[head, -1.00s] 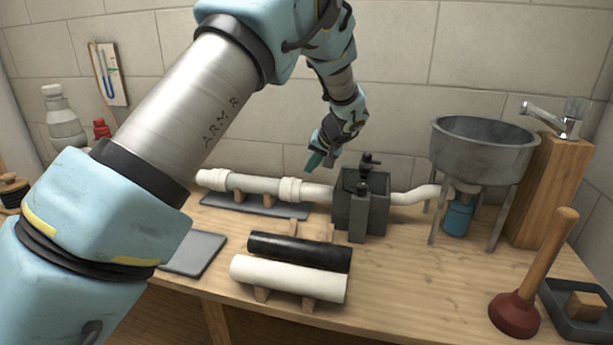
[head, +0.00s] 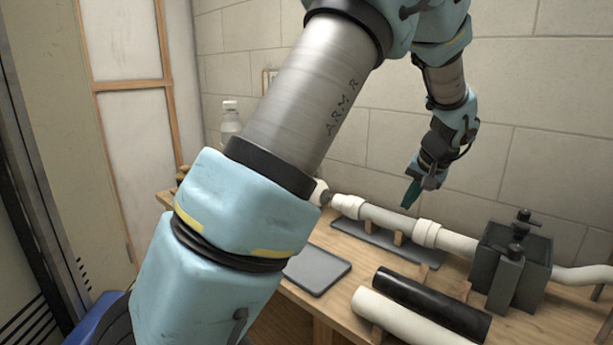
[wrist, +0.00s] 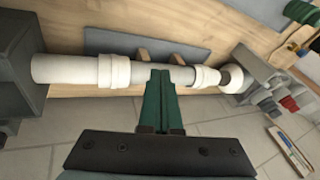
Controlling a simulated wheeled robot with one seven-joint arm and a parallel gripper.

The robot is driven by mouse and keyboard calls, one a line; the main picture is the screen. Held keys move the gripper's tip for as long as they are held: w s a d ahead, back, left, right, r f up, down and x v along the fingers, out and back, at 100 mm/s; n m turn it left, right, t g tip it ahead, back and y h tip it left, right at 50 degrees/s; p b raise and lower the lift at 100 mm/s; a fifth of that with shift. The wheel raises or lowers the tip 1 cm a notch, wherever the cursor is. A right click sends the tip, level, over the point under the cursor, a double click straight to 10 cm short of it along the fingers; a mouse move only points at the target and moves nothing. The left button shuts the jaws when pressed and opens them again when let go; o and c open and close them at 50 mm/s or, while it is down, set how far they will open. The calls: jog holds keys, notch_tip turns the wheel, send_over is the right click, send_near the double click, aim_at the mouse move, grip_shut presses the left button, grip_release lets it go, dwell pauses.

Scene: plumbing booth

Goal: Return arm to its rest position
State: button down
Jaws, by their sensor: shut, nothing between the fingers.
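My gripper (head: 411,196) hangs from my arm above the workbench, in front of the tiled wall. Its green fingers are together with nothing between them; they also show shut in the wrist view (wrist: 160,100). In the head view the fingertips are near the white pipe (head: 385,216) on the bench, seemingly above or behind it and apart from it. In the wrist view the pipe (wrist: 75,70) runs across beyond the fingertips, which overlap it in the picture. My large arm link covers part of the bench's left side.
A grey vise (head: 510,262) stands at the pipe's right end. A black pipe (head: 430,303) and a white pipe (head: 405,322) lie at the bench front. A dark flat plate (head: 317,269) lies at left. A bottle (head: 230,122) stands behind my arm.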

jog(key=s+a+n+g, duration=0.2)
jog(key=s+a+g, duration=0.15)
jog(key=a, duration=1.55)
jog(key=s+a+f+n+h, duration=0.1)
jog(key=s+a+f+n, duration=0.1)
jog(key=s+a, duration=1)
jog(key=shift+s+a+n+h+p, duration=0.15)
jog(key=shift+a+n+h+p, duration=0.25)
jog(key=shift+a, duration=0.55)
jog(key=shift+f, duration=0.1)
